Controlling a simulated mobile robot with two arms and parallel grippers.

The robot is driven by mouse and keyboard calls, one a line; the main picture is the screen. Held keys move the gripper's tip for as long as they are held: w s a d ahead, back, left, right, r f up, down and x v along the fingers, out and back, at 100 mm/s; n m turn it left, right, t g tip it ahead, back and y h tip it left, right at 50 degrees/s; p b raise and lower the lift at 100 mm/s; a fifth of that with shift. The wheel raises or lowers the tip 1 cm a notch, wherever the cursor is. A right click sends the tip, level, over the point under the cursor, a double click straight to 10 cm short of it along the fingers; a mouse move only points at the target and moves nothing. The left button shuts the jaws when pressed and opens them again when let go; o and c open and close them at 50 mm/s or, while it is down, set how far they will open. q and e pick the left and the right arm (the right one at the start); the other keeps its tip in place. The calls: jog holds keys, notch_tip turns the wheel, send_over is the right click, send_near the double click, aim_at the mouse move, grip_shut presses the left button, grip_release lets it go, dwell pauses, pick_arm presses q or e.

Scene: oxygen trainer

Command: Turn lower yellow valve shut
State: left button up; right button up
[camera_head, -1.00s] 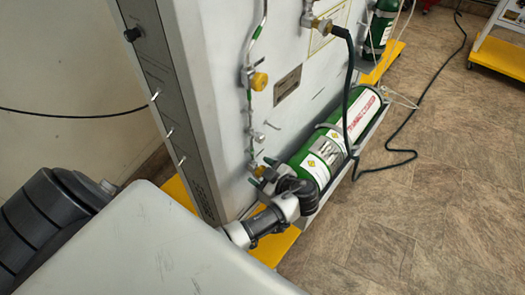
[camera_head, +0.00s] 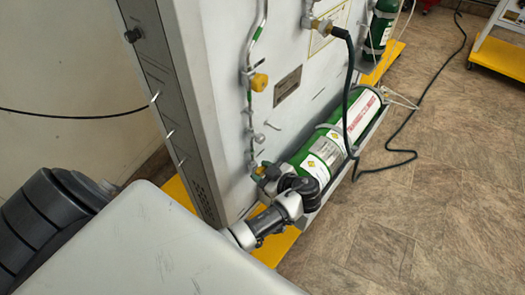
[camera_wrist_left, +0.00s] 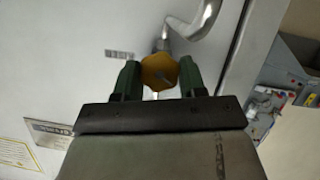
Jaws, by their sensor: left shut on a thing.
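The lower yellow valve (camera_wrist_left: 159,71) is a round, lobed knob at the foot of the metal pipe. In the left wrist view it sits between the two green fingers of my left gripper (camera_wrist_left: 160,80), which is shut on it. In the head view the valve (camera_head: 260,170) shows only as a small yellow bit beside my left gripper (camera_head: 262,178), low on the panel. The gripper and arm partly hide it. My right gripper is not in view.
An upper yellow valve (camera_head: 259,82) is higher on the same pipe. A green cylinder (camera_head: 335,135) lies in a rack right of my gripper.

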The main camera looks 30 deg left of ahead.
pick_arm(q)
jog(key=m+g, duration=0.1)
jog(key=m, duration=0.1)
jog(key=m+g, duration=0.2)
jog(key=m, duration=0.1)
jog(key=m+g+y, duration=0.1)
jog(key=m+g, duration=0.1)
jog(key=shift+w+d+f+m, duration=0.1)
jog(key=shift+w+f+m, duration=0.05)
jog(key=shift+w+m, duration=0.15)
dwell(0.8)
jog(key=o, duration=0.9)
jog(key=shift+o, duration=0.2)
jog(key=shift+g, duration=0.3)
jog(key=shift+w, duration=0.1)
